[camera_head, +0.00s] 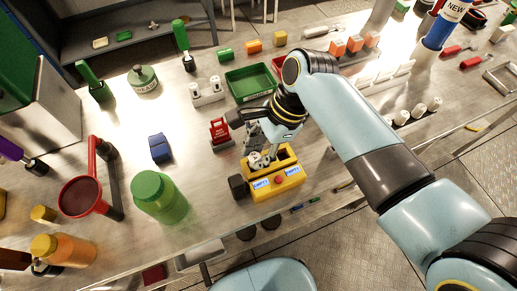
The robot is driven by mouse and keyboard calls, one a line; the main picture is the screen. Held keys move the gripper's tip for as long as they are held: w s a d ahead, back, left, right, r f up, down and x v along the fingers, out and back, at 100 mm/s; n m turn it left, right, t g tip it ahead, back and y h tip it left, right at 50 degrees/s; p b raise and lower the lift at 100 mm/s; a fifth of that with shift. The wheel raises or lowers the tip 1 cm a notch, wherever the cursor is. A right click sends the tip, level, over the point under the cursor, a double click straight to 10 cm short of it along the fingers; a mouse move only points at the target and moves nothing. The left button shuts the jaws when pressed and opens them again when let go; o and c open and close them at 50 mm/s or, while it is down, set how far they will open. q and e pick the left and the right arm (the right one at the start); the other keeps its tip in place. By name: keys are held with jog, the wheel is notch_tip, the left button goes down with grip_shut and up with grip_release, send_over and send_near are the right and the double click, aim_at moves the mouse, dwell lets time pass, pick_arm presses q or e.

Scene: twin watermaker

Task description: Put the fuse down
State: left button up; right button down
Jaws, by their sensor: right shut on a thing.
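My right gripper (258,152) reaches down over a yellow box (290,183) near the front edge of the bench. It is shut on a small white piece, most likely the fuse (255,160), held at the box's open top. The fingers hide much of it, and I cannot tell whether it touches the box. The box has blue-and-white labels, a red button on its front and a black knob on its left side. My left gripper is not in view.
A red block-like device (220,132) stands just behind the box. A green tray (250,84) lies farther back. A green-lidded jar (160,197) and a dark blue block (160,148) stand to the left.

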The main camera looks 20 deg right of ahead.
jog(key=c, duration=1.1)
grip_release()
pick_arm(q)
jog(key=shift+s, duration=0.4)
pick_arm(e)
jog(key=shift+r, duration=0.1)
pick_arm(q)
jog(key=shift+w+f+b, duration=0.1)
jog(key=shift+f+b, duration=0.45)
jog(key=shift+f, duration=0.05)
pick_arm(e)
jog(key=v, duration=1.2)
